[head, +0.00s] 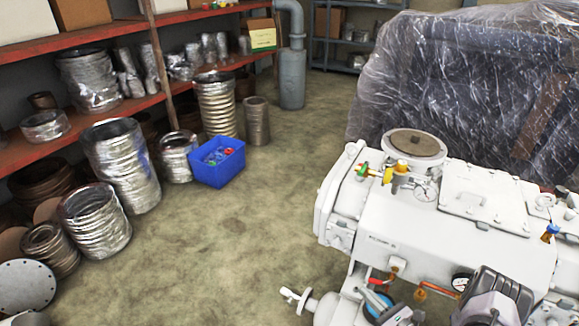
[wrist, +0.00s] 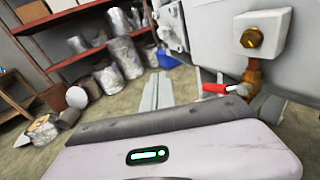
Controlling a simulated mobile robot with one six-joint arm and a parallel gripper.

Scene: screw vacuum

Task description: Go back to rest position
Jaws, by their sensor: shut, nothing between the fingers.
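My gripper (wrist: 157,92) shows in the wrist view with its two grey fingers together and nothing between them. The fingers point away over the floor, beside the white vacuum machine (wrist: 225,30). A red-handled valve (wrist: 225,88) under a brass fitting (wrist: 262,40) is just to the right of the fingers, apart from them. In the head view the white machine (head: 440,225) fills the lower right, with the red-handled valve (head: 377,281) low on its front. Parts of my arm show at the bottom right, and I cannot make out the fingertips clearly there.
A blue crate (head: 218,165) with small coloured items stands on the floor by red shelves (head: 85,118) of foil-wrapped rings. A plastic-wrapped load (head: 450,90) stands behind the machine. The floor (head: 235,225) between shelves and machine is open.

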